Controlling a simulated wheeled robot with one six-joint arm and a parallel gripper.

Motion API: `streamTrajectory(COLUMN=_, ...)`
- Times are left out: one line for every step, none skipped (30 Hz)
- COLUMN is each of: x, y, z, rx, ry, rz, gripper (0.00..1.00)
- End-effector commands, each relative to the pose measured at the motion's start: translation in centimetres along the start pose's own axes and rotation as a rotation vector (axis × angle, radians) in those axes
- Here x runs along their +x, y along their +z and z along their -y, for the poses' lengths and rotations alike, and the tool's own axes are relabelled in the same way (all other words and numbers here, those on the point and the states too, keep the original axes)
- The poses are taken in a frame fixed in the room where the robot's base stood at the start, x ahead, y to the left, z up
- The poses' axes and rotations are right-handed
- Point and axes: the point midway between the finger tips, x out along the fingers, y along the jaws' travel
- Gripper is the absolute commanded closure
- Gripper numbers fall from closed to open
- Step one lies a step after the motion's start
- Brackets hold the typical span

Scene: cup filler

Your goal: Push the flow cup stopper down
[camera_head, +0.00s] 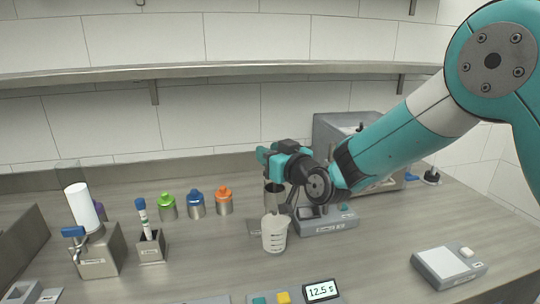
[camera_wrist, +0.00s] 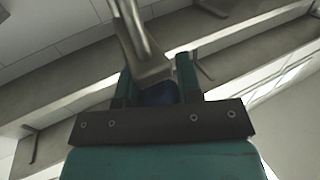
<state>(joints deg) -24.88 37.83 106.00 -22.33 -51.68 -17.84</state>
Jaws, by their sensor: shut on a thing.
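A metal flow cup (camera_head: 273,196) stands at the middle of the counter, partly hidden by my gripper (camera_head: 268,162), which is at its upper part. A grey metal bar (camera_wrist: 139,40) comes down beside the fingers.
Green (camera_head: 167,207), blue (camera_head: 195,205) and orange (camera_head: 224,202) capped containers stand to the left. A grey instrument (camera_head: 327,224) is right of the cup. A scale (camera_head: 447,266) is at front right. A display (camera_head: 321,290) reads about 12.5. A wall shelf (camera_head: 230,69) runs behind.

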Motion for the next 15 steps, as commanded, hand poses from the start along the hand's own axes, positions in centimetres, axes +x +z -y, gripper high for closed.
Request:
streamTrajectory(x=0.0, y=0.83, z=0.0, rx=0.0, ry=0.0, rz=0.001, gripper=1.0)
streamTrajectory(x=0.0, y=0.83, z=0.0, rx=0.0, ry=0.0, rz=0.001, gripper=1.0)
streamTrajectory(x=-0.01, y=0.78, z=0.0, rx=0.0, ry=0.0, rz=0.002, gripper=1.0)
streamTrajectory(x=-0.01, y=0.72, z=0.0, rx=0.0, ry=0.0, rz=0.003, gripper=1.0)
streamTrajectory(x=-0.02, y=0.68, z=0.01, rx=0.0, ry=0.0, rz=0.004, gripper=1.0)
streamTrajectory(x=-0.02, y=0.7, z=0.01, rx=0.0, ry=0.0, rz=0.005, gripper=1.0)
streamTrajectory(x=-0.03, y=0.73, z=0.01, rx=0.0, ry=0.0, rz=0.006, gripper=1.0)
streamTrajectory(x=-0.03, y=0.76, z=0.01, rx=0.0, ry=0.0, rz=0.007, gripper=1.0)
streamTrajectory(x=-0.04, y=0.79, z=0.02, rx=0.0, ry=-0.001, rz=0.008, gripper=1.0)
streamTrajectory(x=-0.04, y=0.82, z=0.02, rx=0.0, ry=-0.001, rz=0.008, gripper=1.0)
streamTrajectory(x=-0.04, y=0.84, z=0.02, rx=0.0, ry=-0.001, rz=0.009, gripper=0.6)
streamTrajectory(x=-0.03, y=0.83, z=0.02, rx=0.0, ry=-0.001, rz=0.008, gripper=0.51)
streamTrajectory(x=-0.03, y=0.8, z=0.02, rx=0.0, ry=-0.001, rz=0.008, gripper=0.44)
streamTrajectory(x=-0.02, y=0.77, z=0.02, rx=0.0, ry=-0.001, rz=0.007, gripper=0.43)
streamTrajectory(x=-0.02, y=0.72, z=0.02, rx=0.0, ry=-0.001, rz=0.006, gripper=0.43)
